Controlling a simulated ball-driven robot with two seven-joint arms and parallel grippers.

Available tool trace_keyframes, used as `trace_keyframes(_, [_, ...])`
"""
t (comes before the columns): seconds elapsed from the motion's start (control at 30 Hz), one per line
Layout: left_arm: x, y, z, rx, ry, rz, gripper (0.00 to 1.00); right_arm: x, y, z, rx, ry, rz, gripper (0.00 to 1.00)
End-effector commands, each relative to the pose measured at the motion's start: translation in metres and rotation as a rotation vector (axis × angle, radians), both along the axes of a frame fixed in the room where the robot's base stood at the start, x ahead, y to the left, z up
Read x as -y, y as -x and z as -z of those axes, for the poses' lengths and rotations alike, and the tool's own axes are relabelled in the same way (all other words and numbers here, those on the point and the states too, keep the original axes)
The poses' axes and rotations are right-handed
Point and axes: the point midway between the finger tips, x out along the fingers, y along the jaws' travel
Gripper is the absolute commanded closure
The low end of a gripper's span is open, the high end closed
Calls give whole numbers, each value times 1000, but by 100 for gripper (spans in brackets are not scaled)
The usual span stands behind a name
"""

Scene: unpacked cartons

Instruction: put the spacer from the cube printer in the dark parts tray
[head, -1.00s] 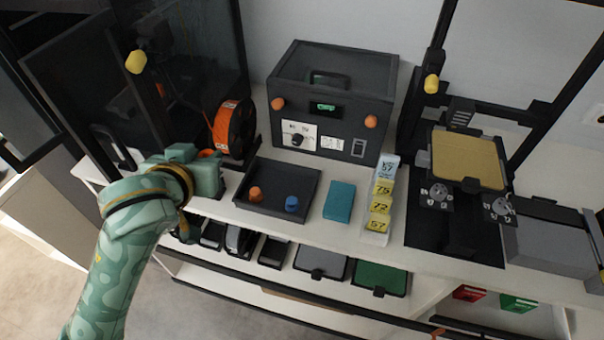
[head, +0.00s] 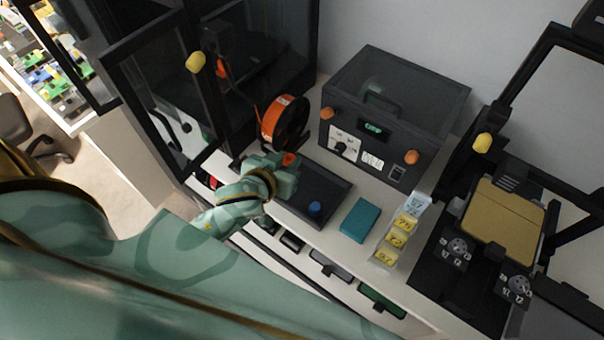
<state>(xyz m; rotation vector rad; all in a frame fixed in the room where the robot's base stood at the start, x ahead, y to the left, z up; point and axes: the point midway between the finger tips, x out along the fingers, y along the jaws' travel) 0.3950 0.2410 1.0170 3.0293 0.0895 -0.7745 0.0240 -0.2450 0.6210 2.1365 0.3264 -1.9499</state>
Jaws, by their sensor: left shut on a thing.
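My left gripper (head: 287,172) is shut on a small orange piece, probably a spacer (head: 289,158), of which only a bit shows. The gripper is over the left end of the dark parts tray (head: 332,190); I cannot tell its exact height. A blue spacer (head: 315,208) stands in the tray. The tray's left part is hidden behind the gripper. The enclosed cube printer (head: 262,70), with its glass door swung open, stands at the upper left. My right gripper is not in view.
An orange filament spool (head: 285,122) stands close behind the gripper. A dark dryer box (head: 385,115) is behind the tray. A teal block (head: 360,220) and a strip of yellow labels (head: 397,238) lie right of it. An open-frame printer (head: 505,215) stands at the right.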

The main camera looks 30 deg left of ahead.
Motion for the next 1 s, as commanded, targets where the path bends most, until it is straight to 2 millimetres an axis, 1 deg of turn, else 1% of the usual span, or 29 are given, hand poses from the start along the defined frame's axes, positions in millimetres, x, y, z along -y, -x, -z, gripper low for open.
trace_keyframes(0.03, [2, -8, 17, -3, -2, 0, 97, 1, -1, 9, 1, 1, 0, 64])
trace_keyframes(0.13, [8, -23, 37, -4, -2, 0, 97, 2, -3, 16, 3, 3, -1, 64])
trace_keyframes(0.23, [11, -32, 48, -3, 0, 0, 97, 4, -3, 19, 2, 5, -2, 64])
trace_keyframes(0.43, [15, -42, 59, -2, 1, 0, 97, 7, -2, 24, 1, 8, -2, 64])
trace_keyframes(0.6, [15, -41, 87, -5, -1, 1, 97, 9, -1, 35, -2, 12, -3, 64])
trace_keyframes(0.97, [15, -41, 91, -4, 1, 0, 97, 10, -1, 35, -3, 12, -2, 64])
trace_keyframes(1.0, [15, -41, 91, -4, 0, 0, 67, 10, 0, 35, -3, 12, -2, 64])
